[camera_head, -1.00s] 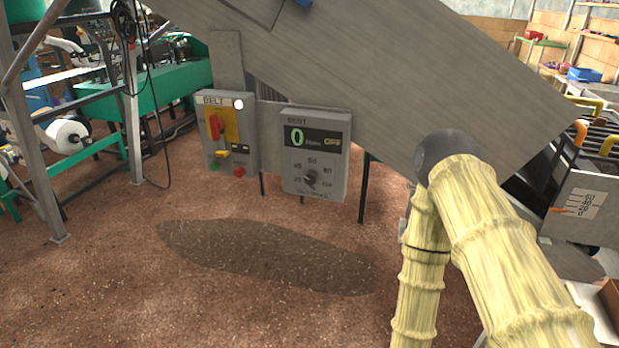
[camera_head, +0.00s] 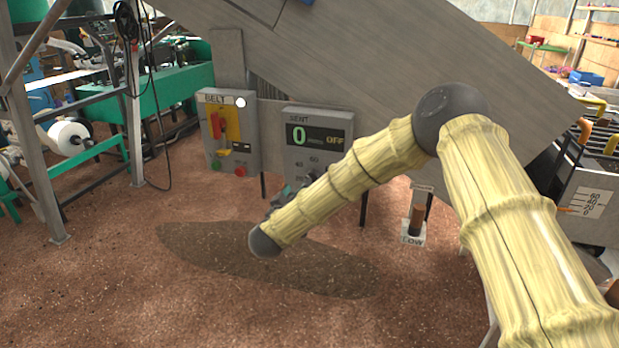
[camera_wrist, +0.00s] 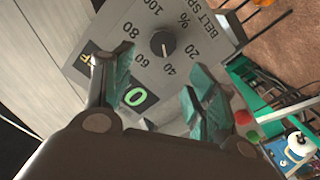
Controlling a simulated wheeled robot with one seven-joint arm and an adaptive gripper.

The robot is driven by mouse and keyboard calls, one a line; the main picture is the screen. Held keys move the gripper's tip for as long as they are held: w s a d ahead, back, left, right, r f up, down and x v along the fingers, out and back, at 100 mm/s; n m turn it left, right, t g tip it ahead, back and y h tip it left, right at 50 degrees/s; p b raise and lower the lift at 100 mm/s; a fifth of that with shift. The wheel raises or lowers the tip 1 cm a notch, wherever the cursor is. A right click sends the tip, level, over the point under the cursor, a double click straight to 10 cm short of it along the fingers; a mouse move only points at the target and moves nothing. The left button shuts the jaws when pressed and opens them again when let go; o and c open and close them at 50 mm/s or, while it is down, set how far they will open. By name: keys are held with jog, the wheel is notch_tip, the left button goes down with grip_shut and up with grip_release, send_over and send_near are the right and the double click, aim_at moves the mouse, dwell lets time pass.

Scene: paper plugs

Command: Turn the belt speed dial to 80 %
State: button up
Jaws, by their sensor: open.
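The belt speed dial (camera_wrist: 163,42) is a dark round knob on a grey panel, with printed marks from 20 to 100 around it. In the wrist view a small pale mark shows on the knob, but I cannot tell surely which number it points at. In the head view my gripper (camera_head: 284,196) is partly hidden by my arm.
The BELT switch box (camera_head: 230,135), with a red handle on yellow and green and red buttons, stands just left of the panel. A grey sloping chute (camera_head: 400,70) hangs above. A post marked LOW (camera_head: 415,220) stands to the right. The floor in front is clear.

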aim_at(310, 176)
jog(key=p+x, duration=0.1)
jog(key=x, duration=0.9)
jog(key=shift+f, duration=0.2)
jog(key=c, duration=1)
